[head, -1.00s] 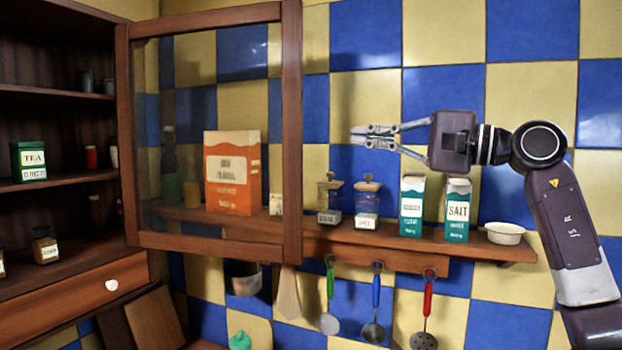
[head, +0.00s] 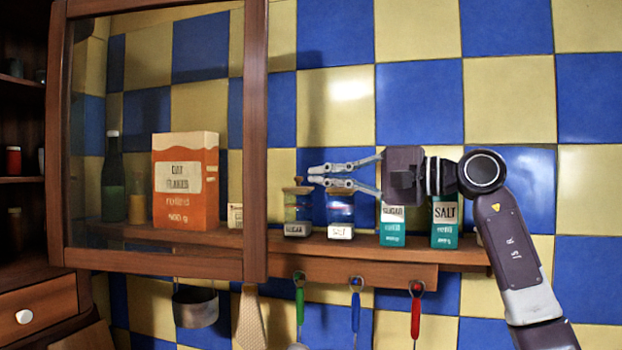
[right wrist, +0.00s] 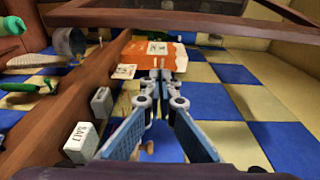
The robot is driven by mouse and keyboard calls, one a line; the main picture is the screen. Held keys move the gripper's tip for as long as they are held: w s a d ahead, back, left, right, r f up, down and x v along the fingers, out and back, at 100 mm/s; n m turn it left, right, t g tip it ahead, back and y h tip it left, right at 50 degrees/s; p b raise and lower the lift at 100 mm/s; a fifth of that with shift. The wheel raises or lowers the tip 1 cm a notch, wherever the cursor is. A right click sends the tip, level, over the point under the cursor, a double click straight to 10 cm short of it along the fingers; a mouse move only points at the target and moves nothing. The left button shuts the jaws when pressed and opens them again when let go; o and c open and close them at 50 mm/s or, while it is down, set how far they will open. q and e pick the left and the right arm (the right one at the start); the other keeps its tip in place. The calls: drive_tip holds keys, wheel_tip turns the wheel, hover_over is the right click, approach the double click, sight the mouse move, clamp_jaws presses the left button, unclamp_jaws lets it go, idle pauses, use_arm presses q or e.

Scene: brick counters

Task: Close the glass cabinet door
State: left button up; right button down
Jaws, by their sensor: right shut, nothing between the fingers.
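The glass cabinet door (head: 256,130) has a brown wooden frame and a clear pane. It stands open, swung out to the right of the cabinet (head: 22,240), and the shelf goods show through its glass. Its frame also shows across the top of the right wrist view (right wrist: 200,18). My right gripper (head: 310,175) is shut and empty, to the right of the door's free edge and apart from it, in front of the shelf jars. In the right wrist view its fingers (right wrist: 160,72) point toward the orange box. My left gripper is not in view.
A wall shelf (head: 375,247) holds an orange box (head: 185,190), bottles, two jars (head: 341,212), and two cartons, one marked salt (head: 445,215). Utensils (head: 356,305) and a pan (head: 195,306) hang below. The tiled wall above the shelf is clear.

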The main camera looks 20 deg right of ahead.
drive_tip(key=w+a+p, duration=0.1)
drive_tip(key=a+p, duration=0.3)
drive_tip(key=a, duration=0.3)
drive_tip(key=shift+w+a, duration=0.35)
drive_tip(key=shift+a, duration=0.05)
drive_tip(key=shift+w, duration=0.1)
